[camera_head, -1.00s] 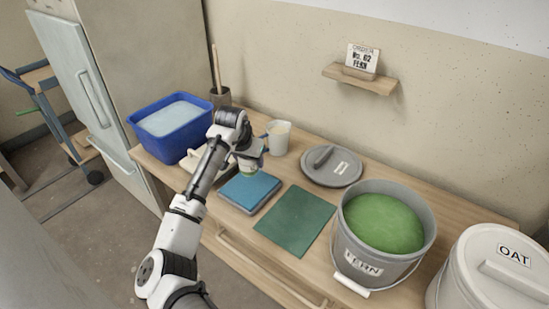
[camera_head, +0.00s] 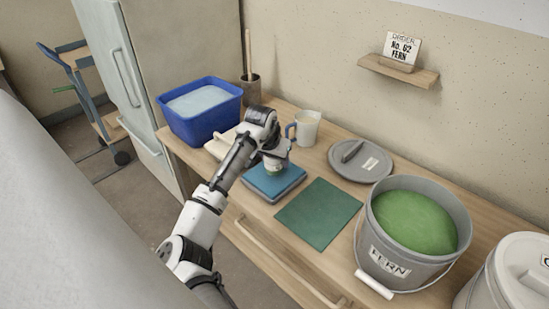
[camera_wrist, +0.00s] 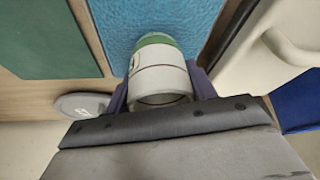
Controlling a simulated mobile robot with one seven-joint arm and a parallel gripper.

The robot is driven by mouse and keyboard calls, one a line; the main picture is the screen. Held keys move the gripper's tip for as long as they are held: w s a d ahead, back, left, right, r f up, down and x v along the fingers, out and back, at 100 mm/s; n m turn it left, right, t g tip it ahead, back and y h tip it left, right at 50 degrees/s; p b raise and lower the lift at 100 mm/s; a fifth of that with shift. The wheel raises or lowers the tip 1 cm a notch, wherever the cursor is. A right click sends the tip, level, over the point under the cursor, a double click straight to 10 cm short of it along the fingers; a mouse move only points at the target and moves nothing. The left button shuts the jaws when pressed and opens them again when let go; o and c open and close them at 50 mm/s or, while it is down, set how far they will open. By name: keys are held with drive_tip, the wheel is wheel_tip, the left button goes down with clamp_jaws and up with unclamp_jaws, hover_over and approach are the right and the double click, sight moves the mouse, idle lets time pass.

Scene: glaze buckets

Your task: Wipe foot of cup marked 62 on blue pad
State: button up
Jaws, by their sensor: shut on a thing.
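My gripper (camera_wrist: 160,95) is shut on a small pale cup (camera_wrist: 160,78), with a purple-grey finger on each side of it. The cup's open end faces the wrist camera. Its far end is green and points down at the blue pad (camera_wrist: 155,20). In the head view the gripper (camera_head: 274,158) is over the back part of the blue pad (camera_head: 268,186). The cup's green end (camera_head: 273,171) is at or just above the pad surface; I cannot tell whether it touches. The cup's foot underside is hidden, and no number on the cup is readable.
A dark green mat (camera_head: 318,213) lies right of the pad. The FERN bucket (camera_head: 385,250) and a grey lid (camera_head: 345,172) are farther right. A blue basin (camera_head: 205,130) and a cream item (camera_head: 217,148) are left. A pitcher (camera_head: 306,128) stands behind. An order card (camera_head: 402,47) sits on the shelf.

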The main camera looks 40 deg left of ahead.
sight(267, 166)
drive_tip(key=shift+f, duration=0.55)
idle(0.5)
drive_tip(key=shift+w+d+p, duration=0.15)
drive_tip(key=shift+w+p, duration=0.25)
drive_tip(key=shift+w, duration=1.4)
drive_tip(key=shift+s+a+f+p, duration=0.15)
drive_tip(key=shift+s+p, duration=0.4)
drive_tip(key=shift+s, duration=1.25)
drive_tip(key=shift+s+a+p, duration=0.1)
drive_tip(key=shift+s+p, duration=0.4)
drive_tip(key=shift+s, duration=1.25)
drive_tip(key=shift+w+d+p, duration=0.15)
drive_tip(key=shift+w+p, duration=0.15)
drive_tip(key=shift+w, duration=1.45)
drive_tip(key=shift+w+d+p, duration=0.15)
drive_tip(key=shift+w+p, duration=0.15)
drive_tip(key=shift+w, duration=1.45)
drive_tip(key=shift+s+a+r+p, duration=0.1)
drive_tip(key=shift+s+p, duration=0.25)
drive_tip(key=shift+s, duration=0.3)
drive_tip(key=shift+s+a+r+p, duration=0.1)
drive_tip(key=shift+s+p, duration=0.25)
drive_tip(key=shift+s, duration=0.25)
drive_tip(key=shift+s+a+p, duration=0.15)
drive_tip(key=shift+s+p, duration=0.65)
drive_tip(key=shift+s, duration=1.45)
drive_tip(key=shift+r, duration=0.1)
